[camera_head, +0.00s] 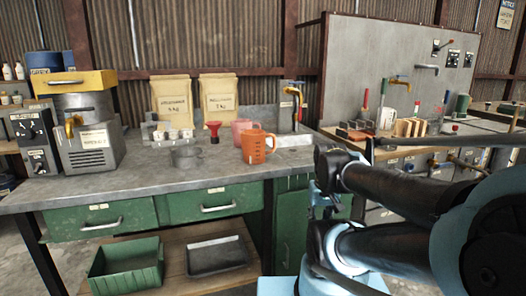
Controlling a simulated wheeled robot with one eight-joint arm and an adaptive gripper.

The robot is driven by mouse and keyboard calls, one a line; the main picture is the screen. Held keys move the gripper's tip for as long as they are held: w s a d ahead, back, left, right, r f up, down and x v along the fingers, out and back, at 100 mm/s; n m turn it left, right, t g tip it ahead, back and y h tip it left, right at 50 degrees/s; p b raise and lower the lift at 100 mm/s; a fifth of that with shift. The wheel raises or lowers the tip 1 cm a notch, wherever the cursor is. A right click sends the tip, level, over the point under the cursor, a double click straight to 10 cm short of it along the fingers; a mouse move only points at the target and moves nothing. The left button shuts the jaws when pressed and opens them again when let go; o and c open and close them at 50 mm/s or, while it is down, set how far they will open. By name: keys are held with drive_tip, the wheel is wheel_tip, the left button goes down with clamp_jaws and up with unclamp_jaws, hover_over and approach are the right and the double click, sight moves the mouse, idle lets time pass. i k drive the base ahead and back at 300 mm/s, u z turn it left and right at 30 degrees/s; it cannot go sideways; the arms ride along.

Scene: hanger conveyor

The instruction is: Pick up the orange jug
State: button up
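The orange jug (255,146) stands upright on the grey workbench (130,182), right of the middle of its top and near the front edge. Its handle points right. A pink jug (240,130) stands just behind it and is partly hidden by it. My arm (385,185) is folded at the right of the picture, in front of the bench's right side and apart from the orange jug. I cannot make out my gripper in this view.
A red funnel (213,129), a grey pot (186,156) and small white containers stand left of the jugs. A sink (294,141) with a tap lies to the right. A machine (84,125) fills the bench's left end. The front left bench top is clear.

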sight(253, 140)
drive_tip(key=z, duration=0.45)
drive_tip(key=k, duration=1.9)
drive_tip(key=u, duration=0.5)
drive_tip(key=i, duration=1)
drive_tip(key=z, duration=0.1)
